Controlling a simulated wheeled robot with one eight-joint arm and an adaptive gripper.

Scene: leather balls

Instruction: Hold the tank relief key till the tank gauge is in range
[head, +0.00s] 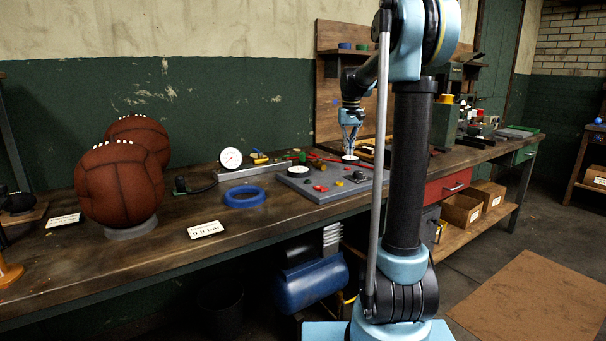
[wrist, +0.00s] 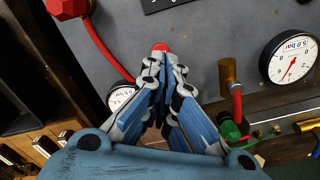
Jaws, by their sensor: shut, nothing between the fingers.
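My gripper (wrist: 163,60) is shut and empty, fingertips together, in the wrist view. A small red key (wrist: 160,47) shows right at the fingertips; I cannot tell whether they touch or press it. A white gauge (wrist: 290,58) with a 5.0 bar label and a red needle is at right. A second white gauge (wrist: 120,96) is partly hidden behind the fingers. I cannot tell which is the tank gauge.
The wooden bench holds two brown leather balls (head: 119,184), a blue ring (head: 244,196), a standing gauge (head: 231,158) and a card (head: 205,229). A red hose (wrist: 98,45) and a brass fitting (wrist: 228,76) flank the fingers in the wrist view. A blue tank (head: 311,283) is below.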

